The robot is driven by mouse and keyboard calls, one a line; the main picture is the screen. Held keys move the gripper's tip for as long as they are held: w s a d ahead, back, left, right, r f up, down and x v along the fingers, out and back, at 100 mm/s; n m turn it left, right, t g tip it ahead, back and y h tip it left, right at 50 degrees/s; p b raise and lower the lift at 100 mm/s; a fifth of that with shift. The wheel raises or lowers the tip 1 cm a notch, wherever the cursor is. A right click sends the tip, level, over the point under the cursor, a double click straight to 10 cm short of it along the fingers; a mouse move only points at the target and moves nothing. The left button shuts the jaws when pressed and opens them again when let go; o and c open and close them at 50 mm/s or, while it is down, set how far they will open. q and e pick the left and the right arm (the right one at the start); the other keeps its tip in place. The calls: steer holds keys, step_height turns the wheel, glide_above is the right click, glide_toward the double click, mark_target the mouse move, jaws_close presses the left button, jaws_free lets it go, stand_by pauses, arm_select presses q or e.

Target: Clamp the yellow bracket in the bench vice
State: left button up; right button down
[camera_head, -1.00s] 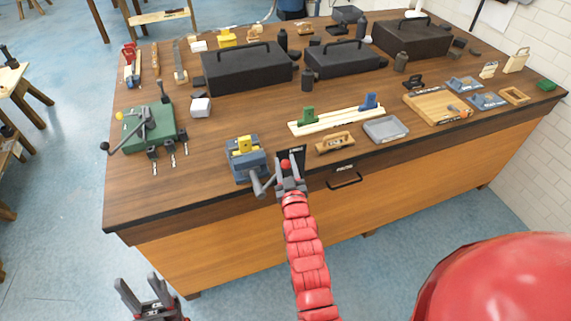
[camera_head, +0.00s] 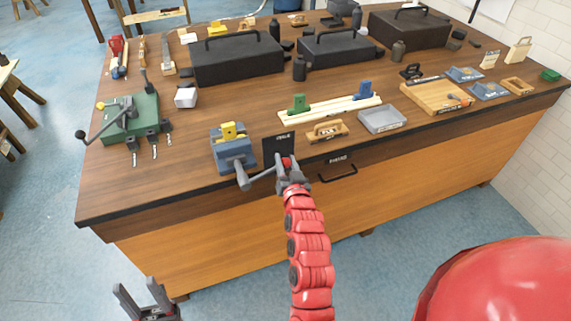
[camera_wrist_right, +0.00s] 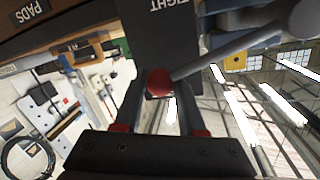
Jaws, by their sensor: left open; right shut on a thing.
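The blue-grey bench vice (camera_head: 233,154) sits at the front edge of the wooden bench. The yellow bracket (camera_head: 229,131) stands between its jaws; whether they press on it I cannot tell. A little of the yellow also shows in the right wrist view (camera_wrist_right: 235,62). The grey vice handle (camera_head: 260,176) slants up to the right and ends in a red knob (camera_wrist_right: 159,82). My right gripper (camera_head: 288,167) is shut on that red knob, its fingers on either side. My left gripper (camera_head: 143,296) is open and empty, low in front of the bench.
A black plate (camera_head: 278,149) stands right beside the vice; it reads "TIGHT" in the wrist view. A wooden block (camera_head: 327,131) and a grey tray (camera_head: 382,118) lie to the right. A green fixture with a lever (camera_head: 130,118) is at left.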

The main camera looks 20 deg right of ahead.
step_height(320, 180, down, 9)
steer(key=m+y+b, duration=0.2)
steer(key=m+b, duration=0.5)
steer(key=b, duration=0.1)
steer(key=shift+a+f+g, duration=0.15)
steer(key=shift+a+g, duration=0.05)
steer(key=shift+g, duration=0.2)
steer(key=c, duration=0.5)
jaws_free()
steer(key=shift+a, duration=0.1)
steer(key=shift+s, duration=0.1)
